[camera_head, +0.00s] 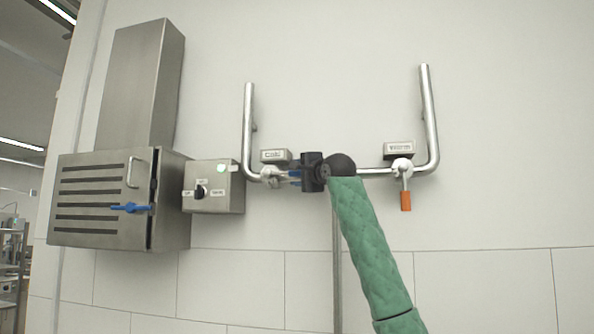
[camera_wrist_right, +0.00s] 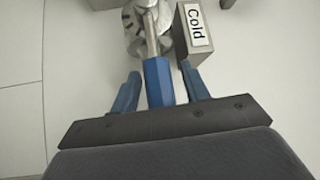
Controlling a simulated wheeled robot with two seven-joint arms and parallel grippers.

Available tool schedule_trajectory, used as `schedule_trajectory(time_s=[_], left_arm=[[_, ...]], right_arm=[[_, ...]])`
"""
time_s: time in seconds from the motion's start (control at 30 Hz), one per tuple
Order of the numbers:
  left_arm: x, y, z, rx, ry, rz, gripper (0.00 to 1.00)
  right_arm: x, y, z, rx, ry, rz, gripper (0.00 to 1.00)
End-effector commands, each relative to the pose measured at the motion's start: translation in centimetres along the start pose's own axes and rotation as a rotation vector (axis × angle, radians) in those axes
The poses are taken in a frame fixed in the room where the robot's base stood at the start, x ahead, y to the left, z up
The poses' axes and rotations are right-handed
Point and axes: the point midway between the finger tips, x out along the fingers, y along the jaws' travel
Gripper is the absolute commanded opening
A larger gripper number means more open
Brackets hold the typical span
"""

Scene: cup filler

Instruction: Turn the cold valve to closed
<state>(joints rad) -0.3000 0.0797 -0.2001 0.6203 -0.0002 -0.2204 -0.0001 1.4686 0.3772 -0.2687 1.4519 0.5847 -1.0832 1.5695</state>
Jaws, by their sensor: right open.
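The cold valve (camera_head: 269,175) sits on the left part of the wall pipe, below a small box marked Cold (camera_wrist_right: 196,27). Its metal lever points right, along the horizontal pipe. In the right wrist view the blue-gripped valve handle (camera_wrist_right: 158,82) lies between the two blue fingertips of my right gripper (camera_wrist_right: 160,90), with gaps visible on both sides. The right gripper is open around the handle. In the head view my right gripper (camera_head: 294,178) reaches the valve from the right and partly hides the lever. My left gripper is not in view.
The warm valve (camera_head: 402,169), with an orange handle (camera_head: 406,201) pointing down, is to the right on the same pipe (camera_head: 430,120). A switch box (camera_head: 228,190) and a slatted steel cabinet (camera_head: 100,230) with a blue handle (camera_head: 131,208) are to the left.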

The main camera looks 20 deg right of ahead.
Motion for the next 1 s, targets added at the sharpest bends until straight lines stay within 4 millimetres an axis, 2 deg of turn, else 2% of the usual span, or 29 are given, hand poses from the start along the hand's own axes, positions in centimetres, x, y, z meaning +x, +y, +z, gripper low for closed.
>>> schedule_trajectory(time_s=[0.23, 0.4, 0.47, 0.73, 1.0], left_arm=[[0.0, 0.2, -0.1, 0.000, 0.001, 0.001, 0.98], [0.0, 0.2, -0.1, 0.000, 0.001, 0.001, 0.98], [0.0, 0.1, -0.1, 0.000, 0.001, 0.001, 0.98], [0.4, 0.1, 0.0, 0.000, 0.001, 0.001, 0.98], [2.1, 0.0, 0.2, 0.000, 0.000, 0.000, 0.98]], right_arm=[[0.0, 0.0, 0.0, 0.000, 0.000, 0.000, 0.44], [0.0, 0.0, 0.0, 0.000, 0.000, 0.000, 0.11], [0.0, 0.0, 0.0, 0.000, 0.000, 0.000, 0.00], [0.0, 0.2, 0.1, 0.007, 0.001, -0.006, 0.00], [-0.1, 1.0, 0.2, 0.052, 0.013, -0.052, 0.00]])
